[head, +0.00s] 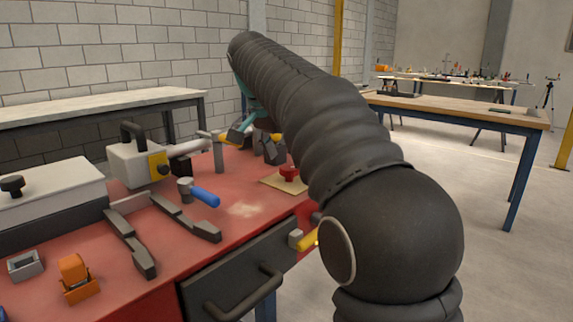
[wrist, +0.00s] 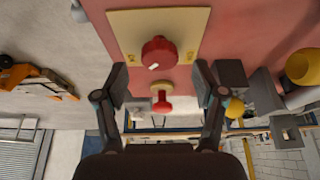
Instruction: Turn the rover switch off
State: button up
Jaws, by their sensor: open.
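A red rotary knob (wrist: 158,52) with a short white mark sits on a beige plate (wrist: 190,22), and looks like the rover switch. In the head view the red knob (head: 289,173) and its plate (head: 270,181) lie on the red bench top, just left of my arm. My gripper (wrist: 160,84) is open and empty in the wrist view. Its two dark fingers are on either side of the knob's lower edge, apart from it. A smaller red handle (wrist: 162,101) shows between the fingers. In the head view my arm hides much of the gripper.
Dark grey blocks (wrist: 260,92) and a yellow round part (wrist: 302,66) lie right of my fingers in the wrist view. In the head view, a blue-handled tool (head: 204,195), a white box with a yellow face (head: 139,163) and an orange clamp (head: 75,277) stand left on the bench.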

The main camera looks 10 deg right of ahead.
aim_at(289, 174)
jog(key=shift+x, duration=1.45)
jog(key=c, duration=1.1)
jog(key=shift+c, duration=0.2)
